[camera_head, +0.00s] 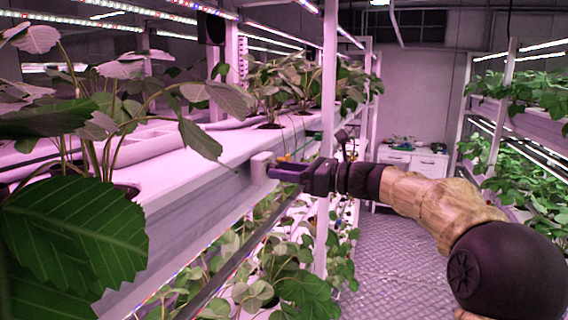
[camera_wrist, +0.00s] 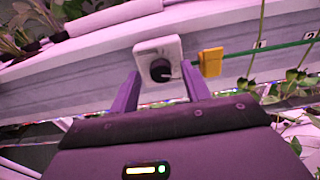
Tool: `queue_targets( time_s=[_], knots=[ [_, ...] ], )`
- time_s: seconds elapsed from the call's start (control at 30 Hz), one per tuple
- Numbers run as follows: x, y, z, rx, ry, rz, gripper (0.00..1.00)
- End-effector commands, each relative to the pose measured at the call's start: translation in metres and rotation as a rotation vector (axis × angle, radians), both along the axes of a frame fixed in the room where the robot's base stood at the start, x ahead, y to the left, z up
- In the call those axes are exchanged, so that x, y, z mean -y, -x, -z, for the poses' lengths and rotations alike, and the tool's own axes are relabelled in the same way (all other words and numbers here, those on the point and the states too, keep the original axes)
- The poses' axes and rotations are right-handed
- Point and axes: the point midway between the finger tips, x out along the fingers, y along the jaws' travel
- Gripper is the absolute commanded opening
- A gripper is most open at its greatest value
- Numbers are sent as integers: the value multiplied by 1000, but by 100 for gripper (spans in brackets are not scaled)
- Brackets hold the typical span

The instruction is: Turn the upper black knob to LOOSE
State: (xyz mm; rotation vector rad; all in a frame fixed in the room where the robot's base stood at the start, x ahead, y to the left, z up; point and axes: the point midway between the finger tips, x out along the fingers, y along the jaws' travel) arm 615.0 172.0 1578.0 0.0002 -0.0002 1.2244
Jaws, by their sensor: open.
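The black knob (camera_wrist: 160,70) is round with a pale mark and sits on a white plate (camera_wrist: 172,47) fixed to the grey shelf edge. In the head view the white fitting (camera_head: 260,166) shows at the shelf edge, but the knob itself is hidden. My gripper (camera_head: 274,171) is open, with its purple fingertips close to that fitting. In the wrist view the two fingers lie left and right of the knob, with gaps on both sides. I cannot tell whether the tips reach past the knob's face. Only one knob shows, and no LOOSE lettering is readable.
A yellow clip (camera_wrist: 210,62) sits just right of the plate on a green line (camera_wrist: 262,48). Numbered tags mark the shelf edge. Large leaves (camera_head: 75,235) fill the left foreground, and plants hang below the shelf. The aisle floor (camera_head: 400,260) is clear toward the white cabinet (camera_head: 412,162).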

Motion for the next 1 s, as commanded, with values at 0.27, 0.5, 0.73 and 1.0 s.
queue_targets(
  time_s=[0.27, 0.5, 0.73, 1.0],
  knots=[
    [-9, -3, 0, 0, 0, 0, 47],
    [-9, -3, 0, 0, 0, 0, 23],
    [-6, -3, 0, 2, 1, 3, 3],
    [-5, -3, 1, 40, 15, 4, 3]
  ],
)
